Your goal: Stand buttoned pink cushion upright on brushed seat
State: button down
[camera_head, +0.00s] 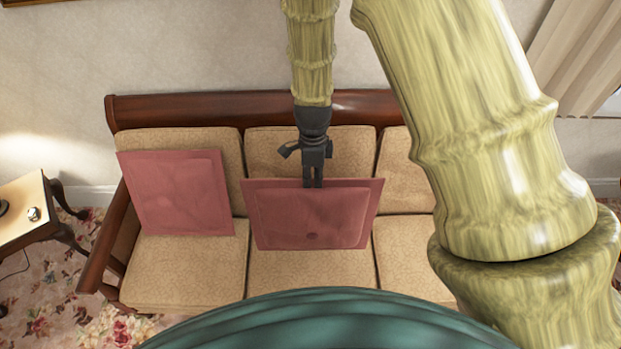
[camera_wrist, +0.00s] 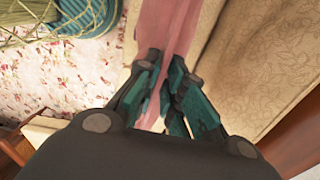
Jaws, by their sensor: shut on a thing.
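A pink cushion with a dark button (camera_head: 305,222) is over the middle of the beige sofa seat (camera_head: 310,277), its broad face toward the head camera. My gripper (camera_head: 313,184) comes down from above and is shut on its top edge. The wrist view shows the pink cloth (camera_wrist: 152,104) between my teal fingers (camera_wrist: 168,82). The cushion stands roughly on edge in front of the backrest. I cannot tell whether its lower edge touches the seat. My fingertips are partly hidden by the cushion.
A second pink cushion (camera_head: 178,195) leans on the left part of the sofa. The dark wooden frame (camera_head: 180,109) runs along the top of the sofa back. A small side table (camera_head: 22,212) stands at the far left. The left seat front is clear.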

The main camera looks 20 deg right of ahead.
jog(key=w+d+f+b, duration=0.2)
jog(key=w+f+b, duration=0.5)
jog(key=w+f, duration=0.2)
jog(key=shift+w+d+f+g, duration=0.25)
jog(key=shift+d+f+g, duration=0.05)
jog(key=shift+f, duration=0.25)
dwell(0.5)
dwell(0.3)
jog(key=shift+w, duration=0.1)
jog(key=shift+w+d+f, duration=0.15)
jog(key=shift+w+d, duration=0.1)
jog(key=shift+w, duration=0.55)
jog(key=shift+w+d+f, duration=0.1)
jog(key=shift+w+d, duration=0.1)
jog(key=shift+w, duration=0.55)
jog(key=shift+w+d+f, duration=0.15)
jog(key=shift+w+d, duration=0.1)
jog(key=shift+w, duration=0.55)
jog(key=c, duration=1.4)
grip_release()
jog(key=shift+c, duration=0.2)
jog(key=shift+r, duration=0.1)
